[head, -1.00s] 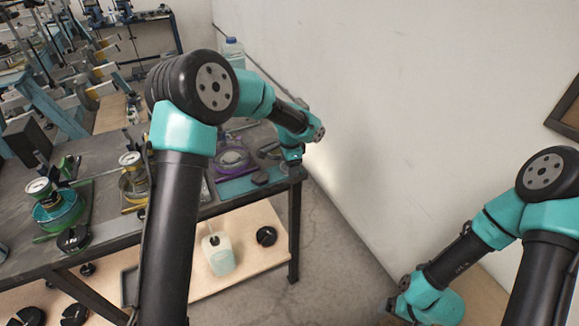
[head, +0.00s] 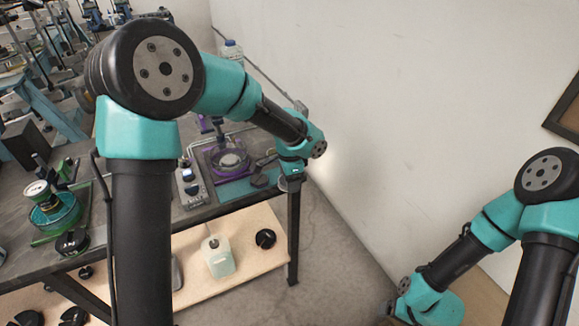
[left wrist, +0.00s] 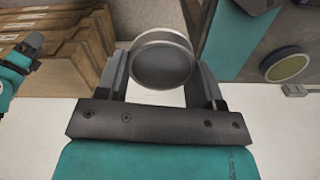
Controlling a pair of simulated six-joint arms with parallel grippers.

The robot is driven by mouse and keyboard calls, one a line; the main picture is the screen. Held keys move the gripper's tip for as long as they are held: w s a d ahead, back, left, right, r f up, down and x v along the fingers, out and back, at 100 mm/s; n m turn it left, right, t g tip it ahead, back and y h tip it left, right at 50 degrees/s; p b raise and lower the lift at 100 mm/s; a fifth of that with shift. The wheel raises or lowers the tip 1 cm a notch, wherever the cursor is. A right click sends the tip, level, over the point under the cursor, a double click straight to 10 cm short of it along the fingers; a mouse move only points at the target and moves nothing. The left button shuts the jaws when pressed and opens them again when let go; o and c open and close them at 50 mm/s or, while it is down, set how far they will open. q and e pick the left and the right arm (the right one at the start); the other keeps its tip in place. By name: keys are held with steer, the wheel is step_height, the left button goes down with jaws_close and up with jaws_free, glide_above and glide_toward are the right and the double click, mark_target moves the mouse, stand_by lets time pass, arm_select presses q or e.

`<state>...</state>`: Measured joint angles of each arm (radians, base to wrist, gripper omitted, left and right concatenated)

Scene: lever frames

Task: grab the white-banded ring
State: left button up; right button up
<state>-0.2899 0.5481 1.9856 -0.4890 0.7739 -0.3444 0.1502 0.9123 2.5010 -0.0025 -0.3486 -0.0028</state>
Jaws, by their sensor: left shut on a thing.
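In the left wrist view my left gripper (left wrist: 162,72) is shut on a round dark-grey piece with a pale band around its rim, which looks like the white-banded ring (left wrist: 163,62). The ring sits between the two fingers, with its flat round face toward the camera.
The bench (head: 222,205) carries a purple-framed round fixture (head: 230,160), a grey device (head: 188,188) and a green-framed round fixture (head: 55,212). A pale bottle (head: 218,256) and a black knob (head: 265,239) rest on the lower shelf. A wall closes the right side.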

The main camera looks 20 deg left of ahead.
arm_select(q)
steer(key=s+d, duration=0.1)
steer(key=s, duration=0.5)
steer(key=shift+d+r, duration=0.3)
steer(key=shift+d, duration=0.05)
